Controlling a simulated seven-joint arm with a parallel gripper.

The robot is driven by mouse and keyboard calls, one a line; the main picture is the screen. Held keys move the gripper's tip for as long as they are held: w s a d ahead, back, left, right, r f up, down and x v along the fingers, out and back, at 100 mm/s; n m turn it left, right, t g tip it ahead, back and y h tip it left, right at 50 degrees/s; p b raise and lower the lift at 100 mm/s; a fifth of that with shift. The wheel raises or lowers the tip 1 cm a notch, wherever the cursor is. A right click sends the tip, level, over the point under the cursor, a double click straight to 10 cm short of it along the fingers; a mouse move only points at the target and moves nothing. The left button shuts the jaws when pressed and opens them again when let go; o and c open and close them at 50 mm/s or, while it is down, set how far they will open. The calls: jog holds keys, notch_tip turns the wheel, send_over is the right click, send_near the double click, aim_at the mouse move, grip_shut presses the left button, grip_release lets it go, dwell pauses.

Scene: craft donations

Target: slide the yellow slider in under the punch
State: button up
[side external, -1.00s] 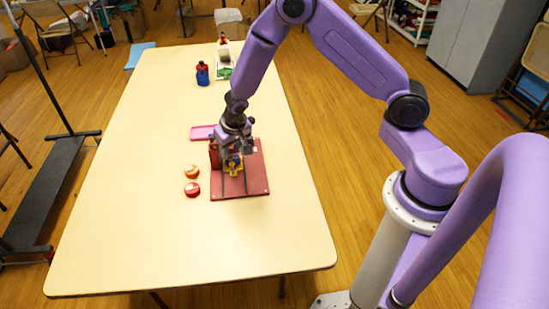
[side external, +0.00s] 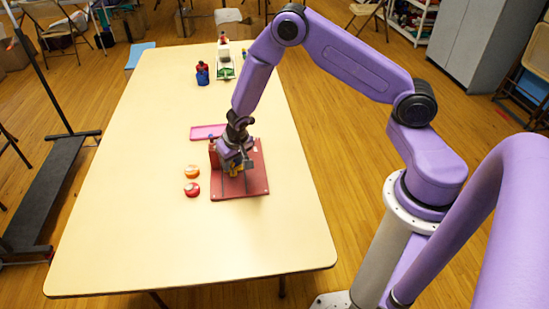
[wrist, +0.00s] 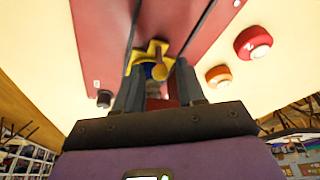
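The yellow slider (wrist: 152,55) sits on the red base plate (wrist: 100,30) between two dark rails, with a round yellow knob and a bit of blue beside it. In the side external view, the slider (side external: 236,171) is mostly hidden by my gripper. My gripper (wrist: 160,68) is low over the slider, its two fingers apart on either side of the knob. I cannot tell whether they touch it. A red upright block (side external: 213,155), probably the punch housing, stands at the left of the base plate; the punch itself is hidden.
An orange-topped round piece (side external: 192,172) and a red one (side external: 192,189) lie left of the plate. A pink tray (side external: 207,132) lies behind it. A blue-and-red bottle (side external: 202,74) and a green-and-white item (side external: 225,72) stand far back. The table's front is clear.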

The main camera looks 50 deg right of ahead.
grip_shut()
jog(key=shift+w+d, duration=0.25)
jog(key=shift+o, duration=0.2)
grip_release()
jog(key=shift+w+r, duration=0.1)
jog(key=shift+r, duration=3.7)
